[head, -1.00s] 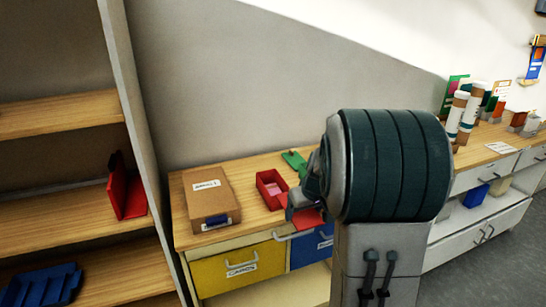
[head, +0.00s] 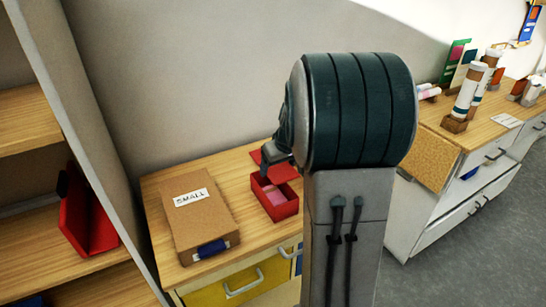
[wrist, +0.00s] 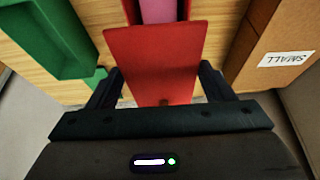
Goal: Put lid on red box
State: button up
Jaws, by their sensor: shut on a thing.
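My gripper (head: 277,170) is shut on a flat red lid (wrist: 155,60), which sits between the two fingers in the wrist view. In the head view the lid (head: 286,173) shows around the gripper, at the back part of the red box (head: 281,213). The box stands open on the wooden table top with something pink inside. In the wrist view the lid hides most of the box, and the pink content (wrist: 165,10) shows past the lid's edge. I cannot tell whether the lid touches the box.
A brown carton (head: 203,225) marked SMALL stands left of the box. In the wrist view a green object (wrist: 45,38) lies on the table on the other side. A shelf with a red holder (head: 87,215) is at the left. My arm hides the table's right part.

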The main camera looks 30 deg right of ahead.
jog(key=shift+s+f+b, duration=0.15)
jog(key=shift+f+b, duration=0.25)
jog(key=shift+f, duration=0.3)
notch_tip(320, 180, down, 5)
jog(key=b, duration=0.3)
jog(key=shift+r, duration=0.2)
jog(key=shift+f+b, duration=0.15)
jog(key=shift+b, duration=0.25)
jog(key=shift+s+a+f+b, duration=0.1)
jog(key=shift+s+f+b, duration=0.1)
jog(key=shift+f+b, duration=0.85)
dwell(1.3)
jog(key=o, duration=1.1)
jog(key=shift+r, duration=0.25)
jog(key=shift+c, duration=0.2)
jog(key=shift+w, duration=0.1)
